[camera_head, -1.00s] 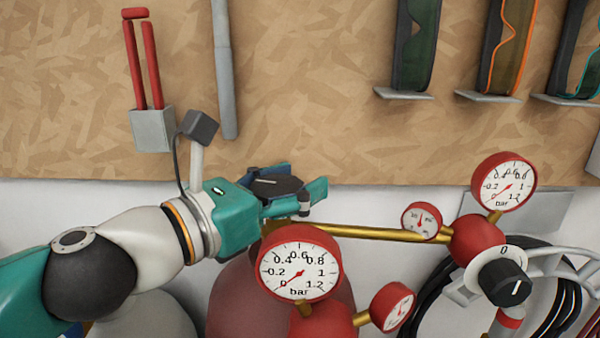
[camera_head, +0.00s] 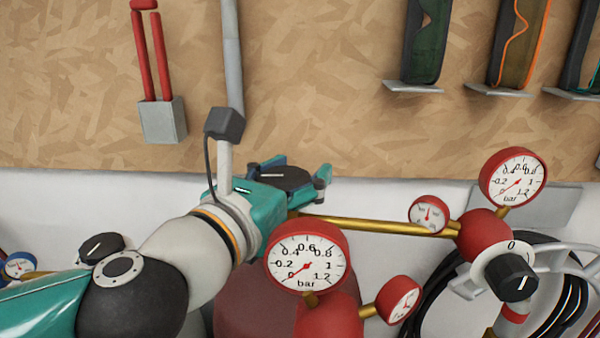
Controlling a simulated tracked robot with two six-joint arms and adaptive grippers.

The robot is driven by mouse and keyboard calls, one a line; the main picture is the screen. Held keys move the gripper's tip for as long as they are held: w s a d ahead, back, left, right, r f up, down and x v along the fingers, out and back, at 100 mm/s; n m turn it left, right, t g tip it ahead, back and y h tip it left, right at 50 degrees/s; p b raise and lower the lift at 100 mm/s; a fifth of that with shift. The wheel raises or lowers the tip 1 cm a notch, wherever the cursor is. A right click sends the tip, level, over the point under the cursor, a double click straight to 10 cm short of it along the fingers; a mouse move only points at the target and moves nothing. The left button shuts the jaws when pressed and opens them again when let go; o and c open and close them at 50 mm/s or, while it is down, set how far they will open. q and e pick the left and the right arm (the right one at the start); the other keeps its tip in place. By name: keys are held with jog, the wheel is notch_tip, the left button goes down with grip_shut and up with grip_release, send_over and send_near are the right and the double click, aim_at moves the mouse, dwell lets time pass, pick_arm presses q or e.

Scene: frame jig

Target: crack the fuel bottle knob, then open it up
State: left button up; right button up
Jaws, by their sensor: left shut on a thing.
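My left gripper (camera_head: 322,177) reaches in from the left, its teal and dark fingers around a dark round knob (camera_head: 284,178) with a pale line on top. It is shut on this knob, above a dark red bottle (camera_head: 238,308). A brass pipe runs right from under the knob to a red regulator (camera_head: 484,234). The bottle's neck and the knob's underside are hidden by the gripper and a gauge. My right gripper is not in view.
A large red gauge (camera_head: 307,257) stands just in front of the gripper. A black regulator knob (camera_head: 512,277) is at right. Another black knob (camera_head: 101,247) and a small blue gauge (camera_head: 18,266) are at lower left. A wooden board (camera_head: 300,100) with goggles is behind.

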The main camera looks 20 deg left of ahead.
aim_at(295, 167)
pick_arm(q)
jog(key=o, duration=1.1)
notch_tip(295, 167, up, 10)
jog(key=shift+f, duration=0.1)
